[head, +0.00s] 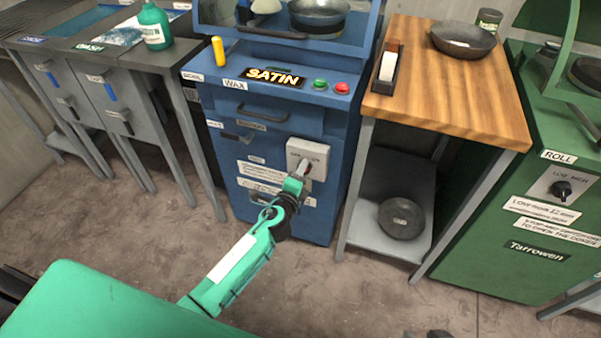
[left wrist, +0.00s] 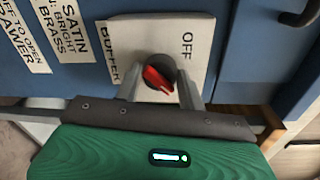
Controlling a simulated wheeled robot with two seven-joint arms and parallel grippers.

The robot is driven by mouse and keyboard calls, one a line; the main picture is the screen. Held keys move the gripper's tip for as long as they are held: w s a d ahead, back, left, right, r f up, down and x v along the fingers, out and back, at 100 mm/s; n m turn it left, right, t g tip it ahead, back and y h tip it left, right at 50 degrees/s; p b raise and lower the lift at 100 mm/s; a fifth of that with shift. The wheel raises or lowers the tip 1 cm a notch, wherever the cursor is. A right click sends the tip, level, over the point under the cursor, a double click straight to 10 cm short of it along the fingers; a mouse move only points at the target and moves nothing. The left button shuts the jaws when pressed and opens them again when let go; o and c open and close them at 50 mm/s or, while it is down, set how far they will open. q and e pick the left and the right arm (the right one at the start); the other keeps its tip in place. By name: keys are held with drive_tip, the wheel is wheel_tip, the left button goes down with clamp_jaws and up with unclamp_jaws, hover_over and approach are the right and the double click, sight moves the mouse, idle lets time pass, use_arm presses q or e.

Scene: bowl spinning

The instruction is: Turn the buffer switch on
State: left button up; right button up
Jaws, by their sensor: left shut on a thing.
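In the head view the plate (head: 296,149) is on the front of the blue SATIN machine (head: 240,170). My left gripper (head: 303,176) is at the plate. In the left wrist view its two fingers (left wrist: 160,92) stand on either side of the knob, shut on the red handle. The handle lies slanted in that picture, from upper left to lower right. The lettering nearer the plate's edge is partly hidden by a finger.
A green machine (head: 530,225) is further right. The front floor is clear.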

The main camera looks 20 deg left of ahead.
use_arm(q)
drive_tip(key=o, duration=0.9)
drive_tip(key=shift+o, duration=0.2)
drive_tip(key=s+r, duration=0.1)
drive_tip(key=s, duration=1.2)
drive_tip(key=shift+s+a, duration=0.2)
drive_tip(key=shift+s, duration=0.15)
